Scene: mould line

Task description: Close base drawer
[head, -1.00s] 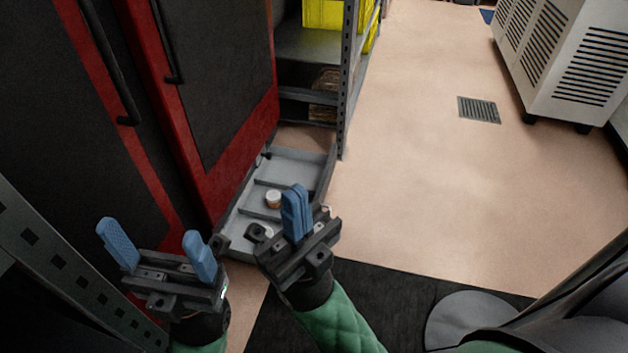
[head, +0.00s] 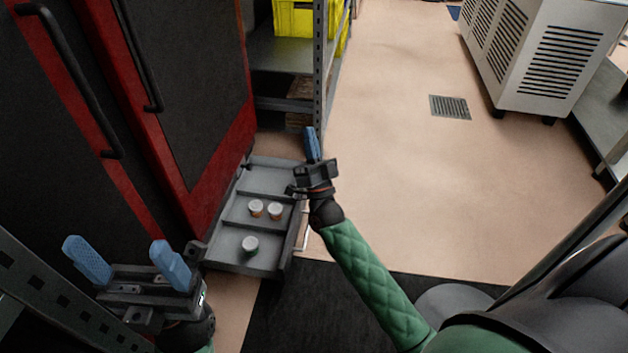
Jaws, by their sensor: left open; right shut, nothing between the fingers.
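The base drawer (head: 232,240) is a grey, low tray that stands out from the bottom of the red and black cabinet (head: 190,110). It is divided into compartments and holds a few small white-lidded jars (head: 250,244). My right gripper (head: 311,140) is shut and empty, beyond the drawer's outer right side, near its far corner. I cannot tell whether it touches the drawer. My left gripper (head: 128,262) is open and empty at the lower left, in front of the cabinet and left of the drawer.
A metal shelf rack (head: 320,70) with a yellow crate (head: 294,18) stands behind the drawer. The floor (head: 400,190) to the right is clear, with a flat drain grate (head: 449,106). A white vented unit (head: 545,55) stands at the upper right.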

